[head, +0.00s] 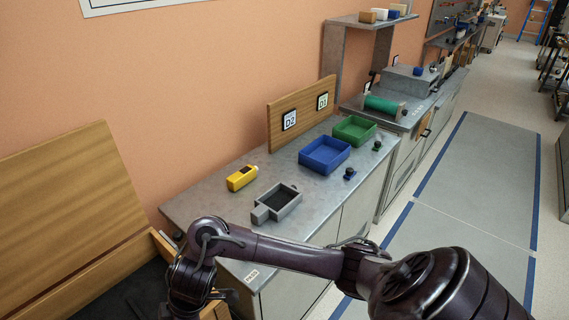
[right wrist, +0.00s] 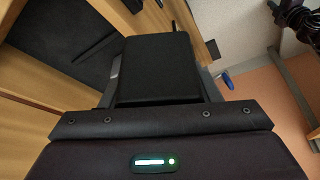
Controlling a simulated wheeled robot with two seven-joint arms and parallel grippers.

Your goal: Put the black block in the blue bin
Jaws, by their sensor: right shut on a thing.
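The black block (right wrist: 157,70) is between the fingers of my right gripper (right wrist: 160,80) in the right wrist view, and the gripper is shut on it. In the head view my right arm reaches across to the lower left, over the wooden box; the block cannot be made out there. The blue bin (head: 325,168) stands on the grey workbench, to the right of and beyond the gripper, and looks empty. My left gripper is not in view.
An open wooden box (head: 105,264) with a dark inside lies at lower left. On the workbench (head: 215,205) are a grey tray (head: 262,214), a yellow device (head: 241,178) and a green bin (head: 352,142) behind the blue one. A wooden board (head: 305,106) stands behind.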

